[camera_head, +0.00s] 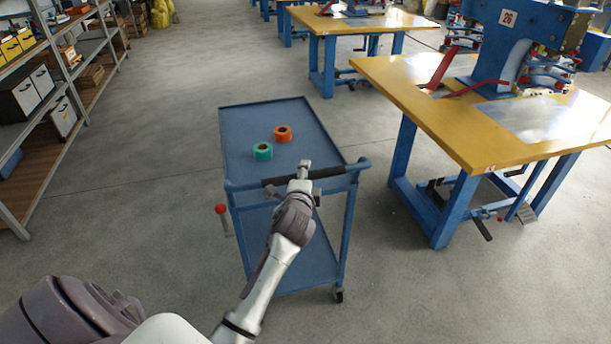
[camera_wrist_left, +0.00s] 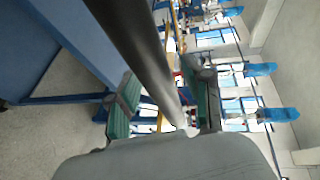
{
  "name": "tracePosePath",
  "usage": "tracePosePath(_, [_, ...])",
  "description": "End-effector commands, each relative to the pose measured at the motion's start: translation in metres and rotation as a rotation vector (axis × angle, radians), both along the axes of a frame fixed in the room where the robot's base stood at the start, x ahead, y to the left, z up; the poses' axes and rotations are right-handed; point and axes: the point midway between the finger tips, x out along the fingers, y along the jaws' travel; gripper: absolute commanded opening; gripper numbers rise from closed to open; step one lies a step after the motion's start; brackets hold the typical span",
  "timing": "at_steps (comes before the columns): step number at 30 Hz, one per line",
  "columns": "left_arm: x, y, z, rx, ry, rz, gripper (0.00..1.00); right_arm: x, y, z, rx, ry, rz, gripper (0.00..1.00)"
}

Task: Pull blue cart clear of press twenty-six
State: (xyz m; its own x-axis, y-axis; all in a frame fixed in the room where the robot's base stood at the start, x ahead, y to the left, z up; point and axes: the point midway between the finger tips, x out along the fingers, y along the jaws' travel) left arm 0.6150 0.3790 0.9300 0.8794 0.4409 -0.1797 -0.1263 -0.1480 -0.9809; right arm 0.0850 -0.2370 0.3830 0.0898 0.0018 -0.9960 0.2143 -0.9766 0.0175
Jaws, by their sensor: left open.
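The blue cart (camera_head: 240,130) stands on the floor just left of the yellow-topped table of press twenty-six (camera_head: 508,18), with a narrow gap between them. Its dark handle bar (camera_head: 330,172) runs across its near end. My left gripper (camera_head: 304,168) is at the middle of this bar. In the left wrist view the bar (camera_wrist_left: 150,50) passes between the two green-padded fingers of my left gripper (camera_wrist_left: 163,103), which are apart. I cannot tell whether either finger touches the bar. My right gripper is not in view.
A green roll (camera_head: 262,152) and an orange roll (camera_head: 283,134) lie on the cart's top. A red-knobbed lever (camera_head: 221,209) is at its left side. The press table's blue leg (camera_head: 455,210) stands to the right. Shelving (camera_head: 75,90) lines the left; floor between is clear.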

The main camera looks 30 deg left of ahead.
Motion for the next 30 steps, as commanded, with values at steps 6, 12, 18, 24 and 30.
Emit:
tracePosePath(6, [0.0005, 0.0003, -0.0005, 0.000, 0.001, 0.000, 0.51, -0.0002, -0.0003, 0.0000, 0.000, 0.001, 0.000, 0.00])
tracePosePath(12, [0.0002, 0.0002, -0.0006, 0.000, 0.001, 0.000, 0.22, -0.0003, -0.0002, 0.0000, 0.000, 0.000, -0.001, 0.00])
tracePosePath(18, [0.0002, 0.0000, -0.0007, 0.000, 0.001, 0.000, 0.00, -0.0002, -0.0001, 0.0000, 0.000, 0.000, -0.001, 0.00])
tracePosePath(24, [0.0002, -0.0001, -0.0009, -0.001, 0.002, 0.000, 0.00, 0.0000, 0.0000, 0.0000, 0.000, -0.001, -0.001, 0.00])
tracePosePath(30, [0.0011, 0.0010, -0.0013, -0.001, 0.004, 0.000, 0.00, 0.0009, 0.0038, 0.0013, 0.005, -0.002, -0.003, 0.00])
